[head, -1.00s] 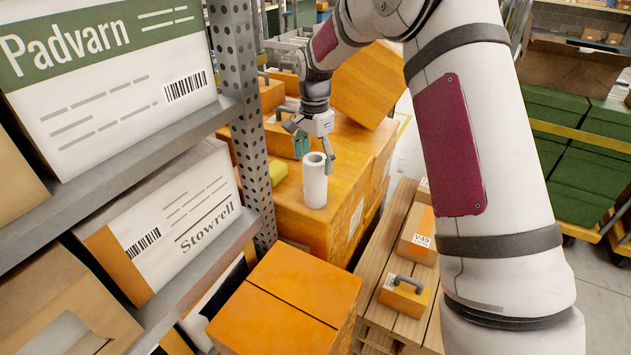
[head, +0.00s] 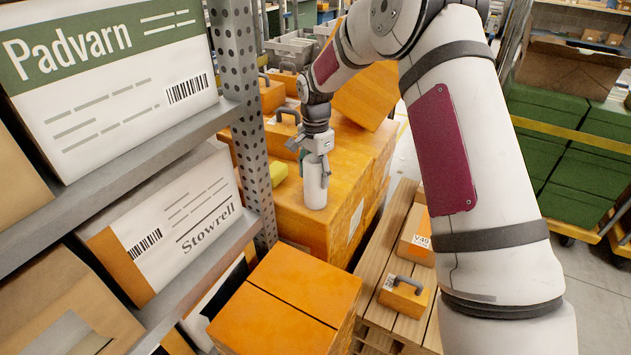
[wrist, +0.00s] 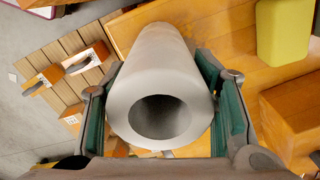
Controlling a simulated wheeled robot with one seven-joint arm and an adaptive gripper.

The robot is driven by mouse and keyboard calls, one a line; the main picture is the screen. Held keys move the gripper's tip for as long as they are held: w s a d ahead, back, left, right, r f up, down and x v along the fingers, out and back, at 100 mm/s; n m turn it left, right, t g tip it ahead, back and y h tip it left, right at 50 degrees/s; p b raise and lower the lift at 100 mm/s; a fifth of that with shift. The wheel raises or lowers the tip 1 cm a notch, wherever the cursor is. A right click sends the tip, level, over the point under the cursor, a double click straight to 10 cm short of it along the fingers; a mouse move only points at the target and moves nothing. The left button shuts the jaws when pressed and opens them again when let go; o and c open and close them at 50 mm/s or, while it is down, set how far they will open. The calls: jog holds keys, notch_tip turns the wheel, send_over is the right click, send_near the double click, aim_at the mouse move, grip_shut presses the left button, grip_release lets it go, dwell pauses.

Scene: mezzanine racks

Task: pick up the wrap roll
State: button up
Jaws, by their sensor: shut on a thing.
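The wrap roll (head: 315,186) is a white-grey cylinder with a hollow core, standing upright on top of a large orange box (head: 285,207). My gripper (head: 318,158) comes down over its top end from above. In the wrist view, the wrap roll (wrist: 160,85) lies between the two green-padded fingers of my gripper (wrist: 164,115), one on each side, with its open end facing the camera. The gripper is shut on the roll. The roll's lower end appears to rest on the box.
A yellow object (head: 278,173) lies on the box left of the roll; it also shows in the wrist view (wrist: 284,30). A perforated rack post (head: 245,110) stands to the left. A wooden pallet (head: 372,315) with a handled orange case (head: 404,296) is lower right.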

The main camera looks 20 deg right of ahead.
aim_at(316, 162)
jog(key=shift+r, duration=0.6)
notch_tip(316, 162, up, 2)
jog(key=shift+w+r, duration=0.1)
jog(key=shift+r, duration=0.05)
jog(key=s+r, duration=0.1)
jog(key=s, duration=1.5)
jog(key=shift+d+r, duration=0.25)
jog(key=shift+d, duration=0.1)
jog(key=o, duration=0.9)
jog(key=c, duration=0.5)
